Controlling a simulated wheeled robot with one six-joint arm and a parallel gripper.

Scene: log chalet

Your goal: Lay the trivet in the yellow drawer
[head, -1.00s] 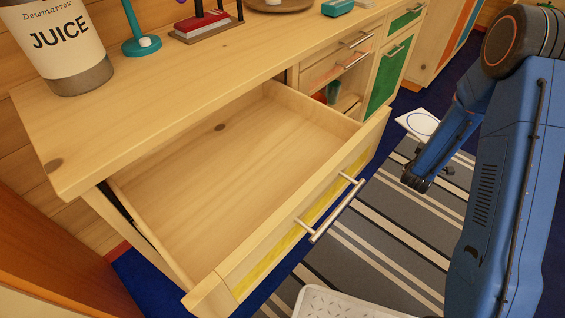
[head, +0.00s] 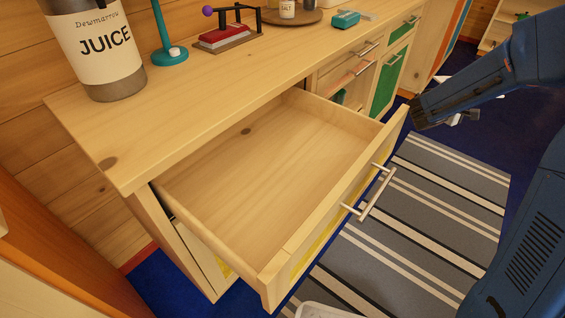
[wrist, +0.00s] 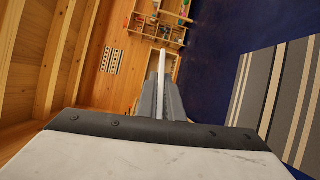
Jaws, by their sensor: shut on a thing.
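The yellow drawer (head: 262,165) is pulled well out in the head view. It is empty inside, with a yellow front panel and a metal bar handle. My gripper (wrist: 160,100) is shut on the trivet (wrist: 162,67), which shows edge-on as a thin white strip between the fingers in the wrist view. In the head view the gripper is mostly hidden by my arm, past the drawer's far right corner and outside the drawer. Only small pale parts show there, and I cannot clearly tell the trivet's face.
The wooden counter (head: 225,95) above the drawer holds a juice container (head: 100,50), a teal stand (head: 170,55), a red press-like item (head: 222,36) and a round tray. A striped rug (head: 440,190) lies on the blue floor. A white container's edge shows at the bottom.

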